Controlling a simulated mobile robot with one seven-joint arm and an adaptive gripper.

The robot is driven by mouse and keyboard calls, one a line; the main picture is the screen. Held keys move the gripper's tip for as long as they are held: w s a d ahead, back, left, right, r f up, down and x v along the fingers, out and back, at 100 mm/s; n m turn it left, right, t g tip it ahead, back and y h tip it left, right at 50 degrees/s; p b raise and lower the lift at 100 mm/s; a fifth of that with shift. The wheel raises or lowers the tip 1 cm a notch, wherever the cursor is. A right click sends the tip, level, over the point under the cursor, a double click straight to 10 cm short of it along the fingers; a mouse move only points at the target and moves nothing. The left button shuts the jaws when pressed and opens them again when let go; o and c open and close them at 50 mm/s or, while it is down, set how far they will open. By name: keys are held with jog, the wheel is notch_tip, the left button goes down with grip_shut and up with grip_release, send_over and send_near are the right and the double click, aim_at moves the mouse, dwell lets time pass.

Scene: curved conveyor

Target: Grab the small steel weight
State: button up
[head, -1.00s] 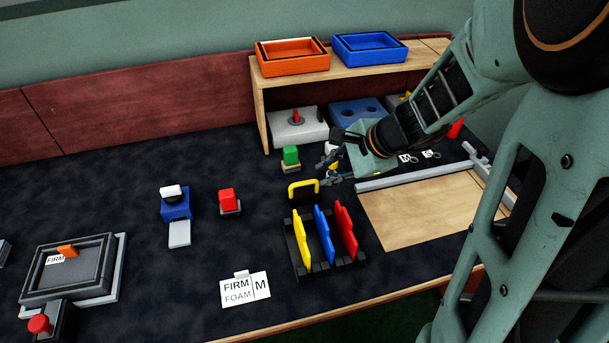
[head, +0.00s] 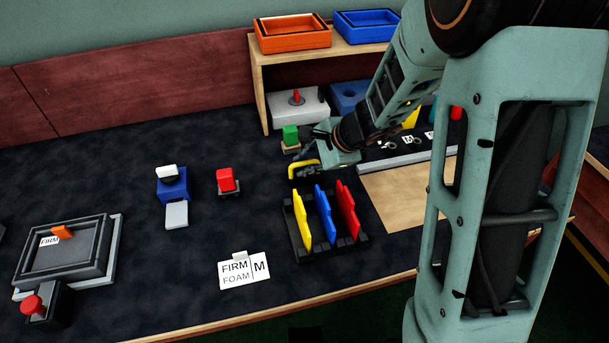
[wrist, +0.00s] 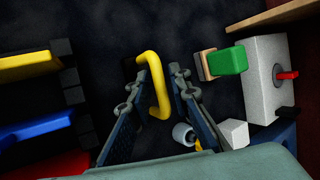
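A small grey cylinder (wrist: 183,133), which looks like the steel weight, shows in the wrist view close to my gripper's right finger. It is partly hidden by that finger, and I cannot make it out in the head view. My gripper (wrist: 160,72) is open, and nothing is held between its fingers. In the head view, my gripper (head: 308,152) is beside the yellow handle. The yellow handle (wrist: 155,85) shows between and beyond the fingertips; I cannot tell whether they touch it.
A green block (head: 290,136) stands behind my gripper, near a grey block with a red knob (head: 297,97). A white block (wrist: 235,133) lies near the cylinder. A rack with yellow, blue and red plates (head: 325,230) stands in front. The mat to the left has free room.

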grip_shut()
jog(key=shift+r, duration=0.15)
dwell(0.4)
